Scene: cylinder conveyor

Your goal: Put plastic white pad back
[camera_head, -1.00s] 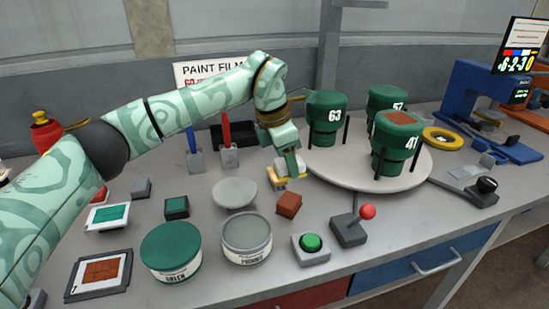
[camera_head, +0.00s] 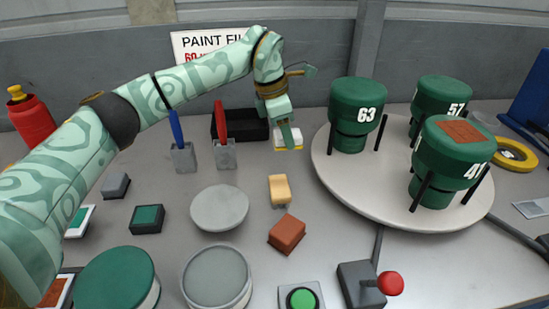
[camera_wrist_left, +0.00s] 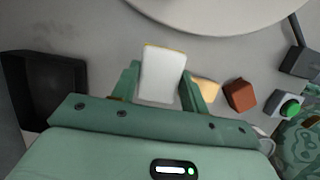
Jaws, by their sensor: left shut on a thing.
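My left gripper (camera_head: 287,138) is shut on the white pad (camera_head: 291,146), which has a yellowish edge. In the left wrist view, the white pad (camera_wrist_left: 162,72) sits between the two green fingers of the left gripper (camera_wrist_left: 160,88), its broad white face showing. In the head view the pad is partly hidden by the gripper. It is near the back of the table, just right of the open black tray (camera_head: 256,130), which also shows at the left of the wrist view (camera_wrist_left: 52,88). Whether the pad touches the table cannot be told. My right gripper is not in view.
A tan block (camera_head: 279,190) and a red-brown block (camera_head: 286,233) lie in front of the gripper. A round turntable (camera_head: 330,175) with green numbered canisters stands to the right. Blue and red handled tools (camera_head: 221,125) stand left of the gripper. A red-knobbed lever (camera_head: 389,283) stands in front.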

